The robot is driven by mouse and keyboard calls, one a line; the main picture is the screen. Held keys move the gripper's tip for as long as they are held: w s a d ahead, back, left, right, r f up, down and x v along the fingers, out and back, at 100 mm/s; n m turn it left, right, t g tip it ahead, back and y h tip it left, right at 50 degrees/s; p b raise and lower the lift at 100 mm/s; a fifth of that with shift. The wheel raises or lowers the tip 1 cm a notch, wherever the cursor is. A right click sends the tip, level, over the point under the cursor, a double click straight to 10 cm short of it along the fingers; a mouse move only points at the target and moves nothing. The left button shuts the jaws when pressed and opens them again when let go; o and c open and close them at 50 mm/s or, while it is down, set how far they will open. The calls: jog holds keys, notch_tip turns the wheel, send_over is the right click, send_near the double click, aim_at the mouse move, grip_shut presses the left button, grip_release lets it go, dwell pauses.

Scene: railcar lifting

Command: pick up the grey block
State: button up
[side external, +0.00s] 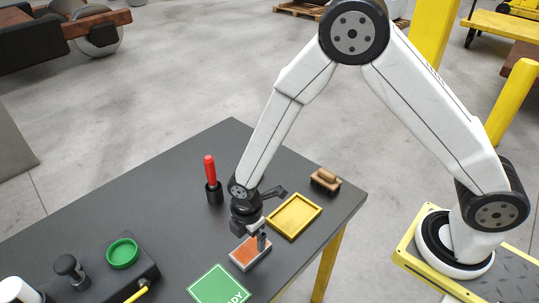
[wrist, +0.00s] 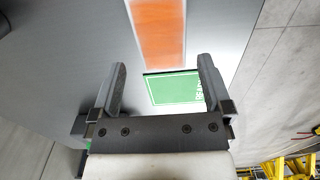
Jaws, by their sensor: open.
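A flat block (side external: 243,254) with an orange top and pale grey edges lies on the dark table; no other grey block shows. It also appears in the wrist view as an orange strip with pale edges (wrist: 158,30), beyond my fingertips at the top. My gripper (side external: 258,240) is low over the block's right side and covers part of it in the side view. I cannot tell whether a finger touches the block.
A yellow tray (side external: 318,211) lies right of the block, with a wooden brush (side external: 325,180) behind. A red-handled tool (side external: 210,168) stands in a black holder. A green card (side external: 217,287) lies in front. A control box (side external: 150,272) with a green ring (side external: 123,253) is left.

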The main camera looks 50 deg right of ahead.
aim_at(250, 249)
jog(key=shift+f, duration=0.15)
jog(key=shift+f, duration=2.55)
grip_shut()
jog(key=shift+r, duration=0.15)
